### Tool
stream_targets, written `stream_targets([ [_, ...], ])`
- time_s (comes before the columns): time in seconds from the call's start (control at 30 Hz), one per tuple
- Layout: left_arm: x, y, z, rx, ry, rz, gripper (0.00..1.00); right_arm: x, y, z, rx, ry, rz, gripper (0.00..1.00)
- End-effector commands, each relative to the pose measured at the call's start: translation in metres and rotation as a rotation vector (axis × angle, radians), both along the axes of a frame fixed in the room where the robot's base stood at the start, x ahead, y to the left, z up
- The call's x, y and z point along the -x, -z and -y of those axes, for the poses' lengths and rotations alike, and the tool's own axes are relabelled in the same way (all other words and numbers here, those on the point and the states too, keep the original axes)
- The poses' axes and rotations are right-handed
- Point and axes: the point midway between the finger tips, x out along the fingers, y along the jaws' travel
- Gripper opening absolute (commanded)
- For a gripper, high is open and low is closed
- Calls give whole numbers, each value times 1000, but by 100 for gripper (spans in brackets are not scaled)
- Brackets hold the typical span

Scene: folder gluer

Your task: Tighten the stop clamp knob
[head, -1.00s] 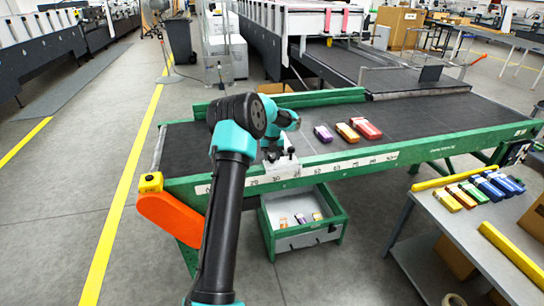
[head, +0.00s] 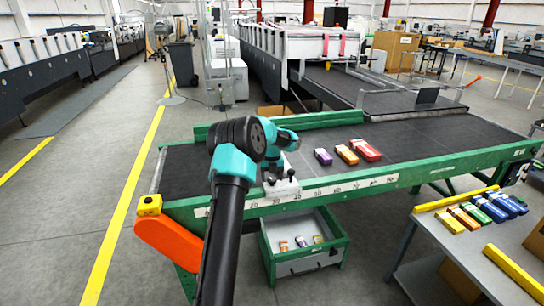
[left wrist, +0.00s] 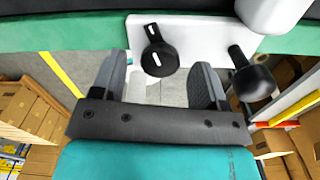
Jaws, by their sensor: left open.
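The stop clamp is a white block (head: 283,188) on the green front rail of the conveyor, over the number scale. Two black knobs stand on it. My left gripper (left wrist: 160,68) is open and empty at the block; no contact with a knob is clear. My right gripper is not in view.
Small coloured cartons (head: 346,154) lie on the dark belt right of the clamp. A green-framed bin (head: 340,257) stands below the rail. An orange guard (head: 168,240) and yellow box (head: 149,205) are at the left end. A side table (head: 425,237) with cartons is at right.

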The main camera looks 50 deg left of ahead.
Motion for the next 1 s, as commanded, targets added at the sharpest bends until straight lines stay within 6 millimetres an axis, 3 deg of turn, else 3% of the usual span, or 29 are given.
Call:
stream_targets([
  [0.7, -1, -130, 0, -1, 0, 5, 67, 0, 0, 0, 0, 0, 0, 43],
  [1.0, -1, -162, 0, -1, 0, 2, 67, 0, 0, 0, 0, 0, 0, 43],
])
